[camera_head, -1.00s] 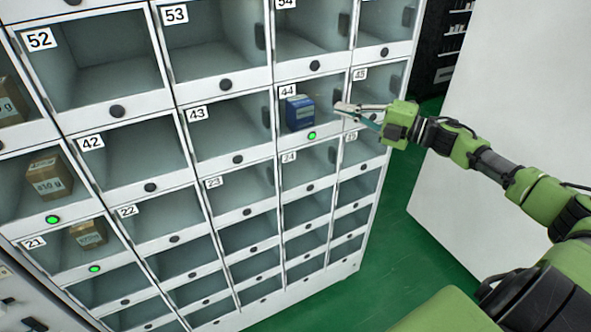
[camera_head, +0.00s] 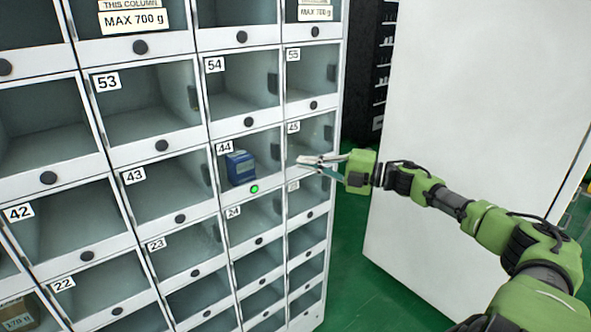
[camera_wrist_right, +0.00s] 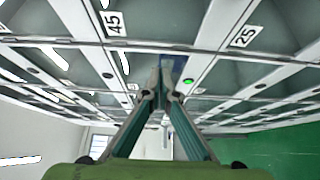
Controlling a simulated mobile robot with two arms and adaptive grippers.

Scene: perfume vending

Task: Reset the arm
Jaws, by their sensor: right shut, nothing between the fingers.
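My right gripper (camera_head: 305,163) is shut and empty, in front of the compartment rack near compartment 45. My right arm reaches in from the right side of the head view, stretched out toward the rack. In the right wrist view the closed fingers (camera_wrist_right: 167,80) point at the rack, with the labels 45 and 25 beyond them. A blue box (camera_head: 240,168) sits in compartment 44, left of the gripper and apart from it. My left gripper is not in view.
The rack (camera_head: 205,134) of numbered compartments fills the left. A green light (camera_head: 254,188) glows below compartment 44. A brown box (camera_head: 18,314) lies in a compartment at the lower left. A white panel (camera_head: 440,110) stands behind my right arm. Green floor (camera_head: 350,295) shows between rack and panel.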

